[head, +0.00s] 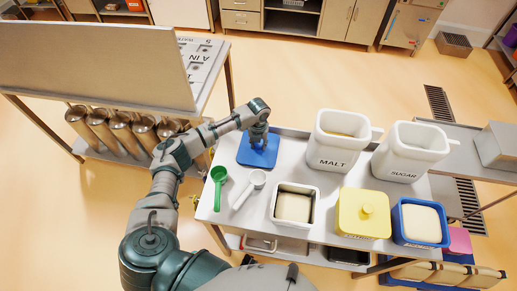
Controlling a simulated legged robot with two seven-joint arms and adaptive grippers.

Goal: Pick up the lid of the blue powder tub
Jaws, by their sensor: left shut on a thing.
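The blue lid (249,155) is a flat blue square at the back left of the metal table. My left gripper (261,146) comes down from above and is shut on the lid's middle, hiding the part it grips. I cannot tell whether the lid rests on the table or is slightly above it. The blue powder tub (421,243) stands open at the front right of the table, with pale powder inside. My right gripper is not in view.
White MALT (335,161) and SUGAR (405,174) containers stand at the back right. A yellow lidded tub (350,226) and an open white tub (275,212) stand in front. A green scoop (218,178) and a white scoop (247,190) lie near the left edge.

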